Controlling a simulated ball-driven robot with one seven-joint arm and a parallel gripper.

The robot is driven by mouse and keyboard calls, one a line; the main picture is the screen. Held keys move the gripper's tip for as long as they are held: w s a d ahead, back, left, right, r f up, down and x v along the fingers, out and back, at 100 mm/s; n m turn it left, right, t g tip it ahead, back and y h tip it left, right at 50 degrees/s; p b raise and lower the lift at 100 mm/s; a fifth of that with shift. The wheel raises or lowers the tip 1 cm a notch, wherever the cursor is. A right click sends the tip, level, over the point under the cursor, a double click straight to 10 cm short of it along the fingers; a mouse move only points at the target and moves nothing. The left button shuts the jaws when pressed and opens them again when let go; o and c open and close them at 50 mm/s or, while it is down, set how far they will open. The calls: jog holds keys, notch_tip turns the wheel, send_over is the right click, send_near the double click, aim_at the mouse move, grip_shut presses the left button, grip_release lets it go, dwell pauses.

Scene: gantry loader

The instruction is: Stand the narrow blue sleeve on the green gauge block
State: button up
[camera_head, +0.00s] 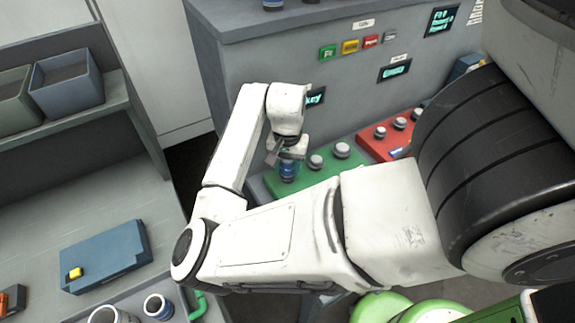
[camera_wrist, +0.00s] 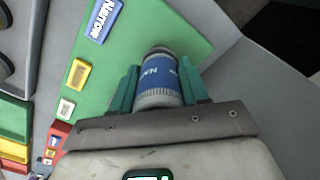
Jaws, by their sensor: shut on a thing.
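My gripper (camera_wrist: 160,88) is shut on the narrow blue sleeve (camera_wrist: 158,75), with one teal finger on each side of it. The sleeve has a blue band with white lettering and pale metal ends. In the head view the gripper (camera_head: 290,153) and the blue sleeve (camera_head: 289,168) are over the left part of the green gauge block (camera_head: 318,178). The green gauge block (camera_wrist: 112,75) fills the area behind the sleeve in the wrist view and bears a blue "Narrow" label (camera_wrist: 103,18). I cannot tell whether the sleeve touches the block.
Pale knobs (camera_head: 342,150) stand on the green block, right of the sleeve. A red block (camera_head: 385,140) adjoins it. The grey cabinet (camera_head: 270,75) rises behind. At lower left are a blue block (camera_head: 105,258) and ring-shaped parts (camera_head: 158,306). My arm covers the block's front.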

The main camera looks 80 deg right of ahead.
jog(key=o, duration=1.4)
jog(key=shift+c, duration=0.2)
notch_tip(320, 180, up, 11)
jog(key=p, duration=0.4)
jog(key=shift+f, duration=0.15)
